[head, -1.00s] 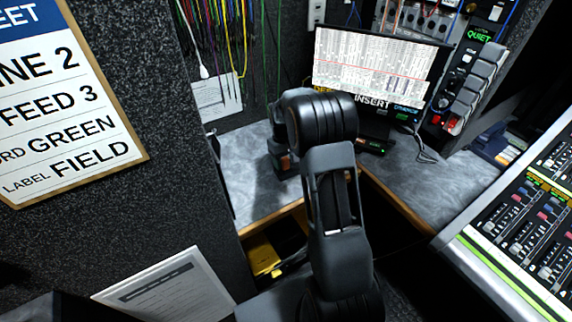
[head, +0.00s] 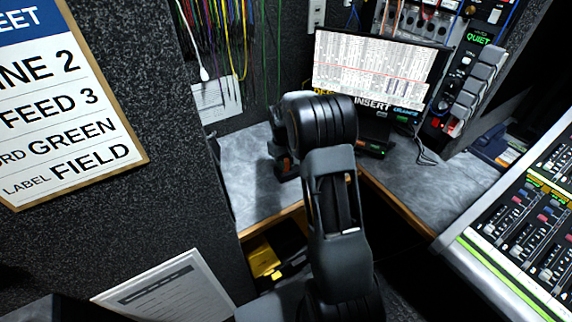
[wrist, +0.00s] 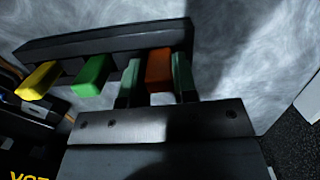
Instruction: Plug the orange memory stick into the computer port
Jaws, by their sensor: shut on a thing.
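In the wrist view the orange memory stick (wrist: 159,70) stands between the two greenish fingertips of my gripper (wrist: 158,74), which is shut on it. The stick's far end is at a long black holder (wrist: 105,40); I cannot tell whether it is still seated there. A green stick (wrist: 92,76) and a yellow stick (wrist: 38,80) are at the same holder, to the left. In the head view my gripper (head: 286,165) is low over the grey desk, partly hidden by my arm. The computer port cannot be made out.
A lit monitor (head: 375,68) stands at the back of the grey desk (head: 420,190), with small dark equipment below it. Cables (head: 235,35) hang on the back wall. A mixing console (head: 525,220) is at the right, and a dark wall panel (head: 110,215) at the left.

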